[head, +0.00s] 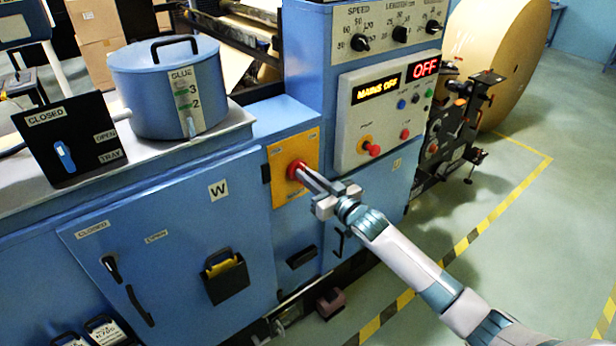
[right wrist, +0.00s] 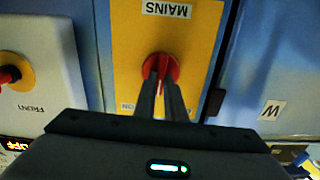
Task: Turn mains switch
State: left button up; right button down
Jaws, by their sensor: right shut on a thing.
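The mains switch is a red rotary knob (head: 296,170) on a yellow plate (head: 283,188) on the blue machine's front. In the right wrist view the red knob (right wrist: 161,68) sits below the label MAINS, which appears upside down on the yellow plate (right wrist: 195,40). My right gripper (head: 304,176) reaches in from the right and is shut on the knob. Its two dark fingers (right wrist: 161,85) stand on either side of the knob's grip in the right wrist view. My left gripper is not in view.
A panel with a red knob (head: 371,147) and OFF display (head: 426,68) is right of the switch. A blue glue pot (head: 150,85) and black CLOSED/OPEN box (head: 92,150) stand left. A large kraft roll (head: 490,50) is behind. Floor at right is clear.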

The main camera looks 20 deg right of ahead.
jog(key=n, duration=0.9)
jog(key=shift+s+a+f+n+b, duration=0.1)
jog(key=shift+a+f+n+b, duration=0.05)
jog(key=shift+a+n+b, duration=0.15)
dwell(0.3)
jog(key=c, duration=1.8)
grip_release()
jog(key=shift+s+d, duration=0.1)
jog(key=shift+s, duration=0.05)
